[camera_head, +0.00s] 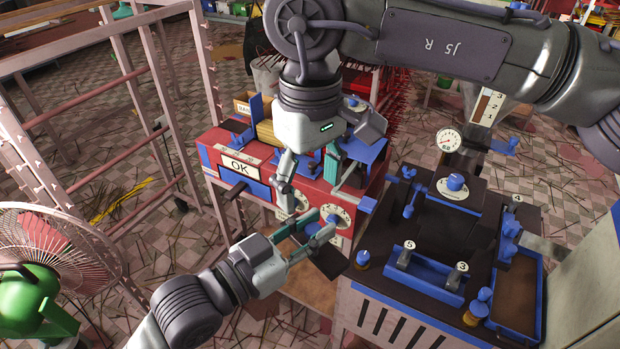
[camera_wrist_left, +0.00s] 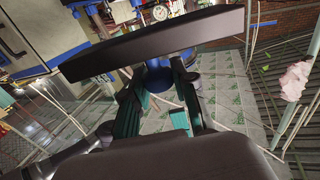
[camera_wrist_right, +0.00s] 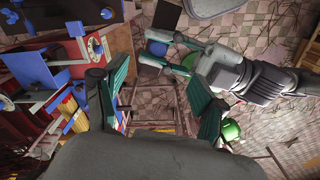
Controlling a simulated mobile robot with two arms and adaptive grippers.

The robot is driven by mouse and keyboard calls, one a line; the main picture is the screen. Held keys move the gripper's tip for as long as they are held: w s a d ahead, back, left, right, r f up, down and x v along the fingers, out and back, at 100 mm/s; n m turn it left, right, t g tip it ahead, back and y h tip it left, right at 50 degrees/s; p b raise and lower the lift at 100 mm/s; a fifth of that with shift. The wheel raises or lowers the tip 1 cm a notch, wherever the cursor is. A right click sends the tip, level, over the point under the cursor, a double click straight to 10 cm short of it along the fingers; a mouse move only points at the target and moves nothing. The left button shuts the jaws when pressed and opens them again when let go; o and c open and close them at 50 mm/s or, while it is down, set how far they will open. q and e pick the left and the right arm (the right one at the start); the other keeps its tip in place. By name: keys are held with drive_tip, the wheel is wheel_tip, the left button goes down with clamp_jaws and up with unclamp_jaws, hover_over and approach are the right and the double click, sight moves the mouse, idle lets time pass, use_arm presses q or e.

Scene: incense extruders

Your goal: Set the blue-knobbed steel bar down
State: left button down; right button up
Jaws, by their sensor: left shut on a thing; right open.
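The steel bar shows as a dark flat piece (camera_head: 328,261) with a blue knob (camera_head: 312,229) in the head view. My left gripper (camera_head: 306,236) is shut on it at the knob and holds it in the air in front of the red machine. In the left wrist view the dark bar (camera_wrist_left: 150,44) lies crosswise, with its blue knob (camera_wrist_left: 158,78) between the fingers. My right gripper (camera_head: 309,172) is open and empty, above and slightly behind the left one, over the red machine. Its fingers (camera_wrist_right: 160,100) are spread in the right wrist view.
The red machine (camera_head: 212,163) carries an OK sign and dials. To its right stands a dark-topped bench (camera_head: 400,285) with blue fittings, numbered weights and a tray (camera_head: 517,300). A fan (camera_head: 45,245) stands at left, near a pink rack (camera_head: 120,80). Sticks litter the floor.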

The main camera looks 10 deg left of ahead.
sight(310, 227)
use_arm(q)
drive_tip(key=shift+r, duration=0.1)
use_arm(e)
wheel_tip(310, 227, down, 12)
drive_tip(key=shift+r, duration=0.1)
drive_tip(key=shift+c, duration=0.2)
clamp_jaws()
idle(0.4)
use_arm(q)
drive_tip(key=c, duration=1.2)
unclamp_jaws()
use_arm(e)
drive_tip(key=shift+r, duration=0.1)
use_arm(q)
drive_tip(key=o, duration=0.4)
drive_tip(key=shift+c, duration=0.2)
